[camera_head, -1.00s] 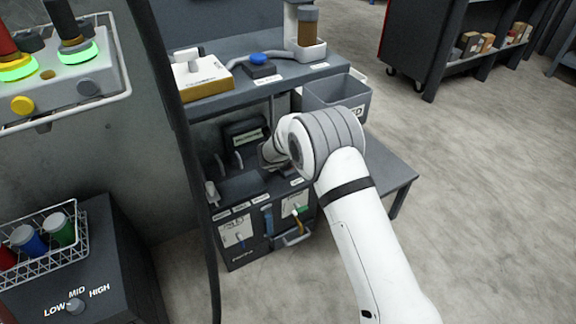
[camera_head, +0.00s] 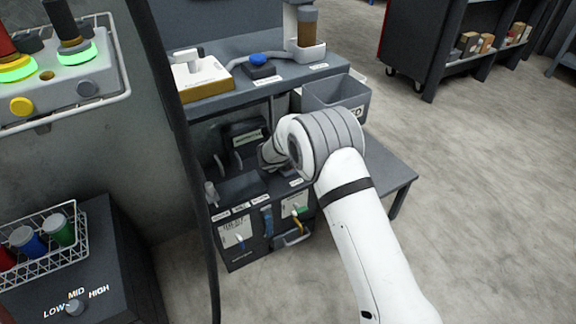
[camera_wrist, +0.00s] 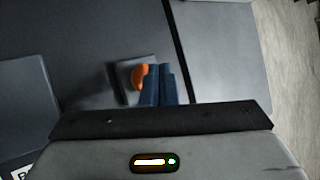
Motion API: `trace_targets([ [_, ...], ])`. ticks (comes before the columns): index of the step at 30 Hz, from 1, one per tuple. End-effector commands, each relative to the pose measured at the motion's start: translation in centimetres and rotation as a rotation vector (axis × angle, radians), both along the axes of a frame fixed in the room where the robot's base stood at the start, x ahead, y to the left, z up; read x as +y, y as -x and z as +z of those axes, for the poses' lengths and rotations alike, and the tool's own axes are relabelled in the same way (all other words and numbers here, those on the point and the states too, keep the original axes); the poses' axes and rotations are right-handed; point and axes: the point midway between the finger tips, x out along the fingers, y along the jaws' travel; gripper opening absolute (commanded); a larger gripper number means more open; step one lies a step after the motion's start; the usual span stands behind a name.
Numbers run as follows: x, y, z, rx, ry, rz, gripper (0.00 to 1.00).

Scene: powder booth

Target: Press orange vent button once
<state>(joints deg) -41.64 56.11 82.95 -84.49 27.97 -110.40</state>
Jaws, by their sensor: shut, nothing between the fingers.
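The orange vent button (camera_wrist: 138,77) shows in the wrist view as a rounded orange shape on a small dark square base (camera_wrist: 123,74). My gripper (camera_wrist: 152,70) has its dark blue fingers together, with nothing between them. The fingertips are right beside the button and cover its right part; I cannot tell whether they touch it or whether it is pressed in. In the head view my arm reaches to the dark bench unit and its wrist hides the button and the fingers.
A small display (camera_head: 248,137) stands behind my wrist. A shelf (camera_head: 225,95) above holds a white-and-yellow box (camera_head: 200,80) and a blue-topped device (camera_head: 260,63). A grey bin (camera_head: 335,97) sits to the right. A black hose (camera_head: 180,150) hangs left.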

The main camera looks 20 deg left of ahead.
Motion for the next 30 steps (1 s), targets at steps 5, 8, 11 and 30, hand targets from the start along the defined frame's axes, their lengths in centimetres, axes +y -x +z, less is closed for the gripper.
trace_targets([
  [5,0.03,0.02,0.0,0.0,0.0,0.0,0.0],
  [8,0.04,0.02,0.0,0.0,0.0,0.0,0.0],
  [11,0.05,0.03,0.0,0.0,0.001,0.001,0.0],
  [30,0.11,0.08,-0.81,0.0,-0.001,0.001,0.0],
])
